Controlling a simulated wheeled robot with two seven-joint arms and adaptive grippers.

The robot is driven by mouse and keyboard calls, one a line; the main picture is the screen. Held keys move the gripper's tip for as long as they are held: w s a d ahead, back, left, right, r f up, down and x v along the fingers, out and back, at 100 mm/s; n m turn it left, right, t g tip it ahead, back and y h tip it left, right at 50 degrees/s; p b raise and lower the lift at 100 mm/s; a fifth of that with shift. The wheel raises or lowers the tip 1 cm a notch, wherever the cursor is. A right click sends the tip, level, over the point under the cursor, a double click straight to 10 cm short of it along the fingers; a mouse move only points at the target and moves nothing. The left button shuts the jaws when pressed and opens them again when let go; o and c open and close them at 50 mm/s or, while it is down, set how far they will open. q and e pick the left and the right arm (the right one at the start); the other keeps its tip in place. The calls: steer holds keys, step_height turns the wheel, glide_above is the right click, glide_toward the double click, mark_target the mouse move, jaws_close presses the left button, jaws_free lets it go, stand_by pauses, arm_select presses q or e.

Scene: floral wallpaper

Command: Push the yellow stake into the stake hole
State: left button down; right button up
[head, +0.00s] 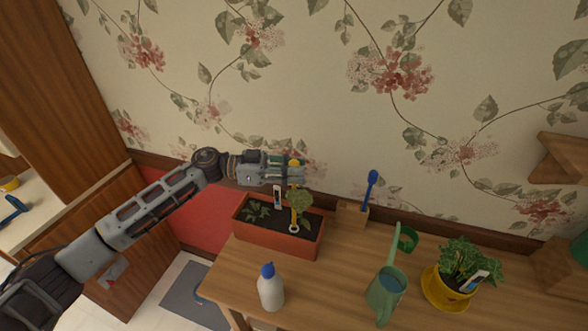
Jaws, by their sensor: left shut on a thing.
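My left gripper (297,173) reaches in from the left above the terracotta planter box (277,243). It is shut on the yellow stake (295,162), whose rounded yellow top shows just above the fingers. My right gripper is not in view.
The table's middle is mostly clear.

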mark_target(294, 192)
arm_select(q)
steer(key=shift+f, duration=0.95)
stand_by(0.6)
steer(key=shift+f+b, duration=0.5)
steer(key=shift+f, duration=0.35)
steer(key=shift+f+b, duration=0.3)
steer(key=shift+f, duration=0.8)
stand_by(0.6)
steer(key=shift+f+b, duration=0.4)
steer(key=shift+f, duration=0.7)
stand_by(0.4)
steer(key=c, duration=1.2)
jaws_free()
steer(key=shift+o, duration=0.2)
steer(key=shift+a, duration=0.1)
steer(key=a, duration=1.2)
steer(key=shift+w+r, duration=0.15)
steer(key=shift+w, duration=0.15)
steer(key=shift+d, duration=0.1)
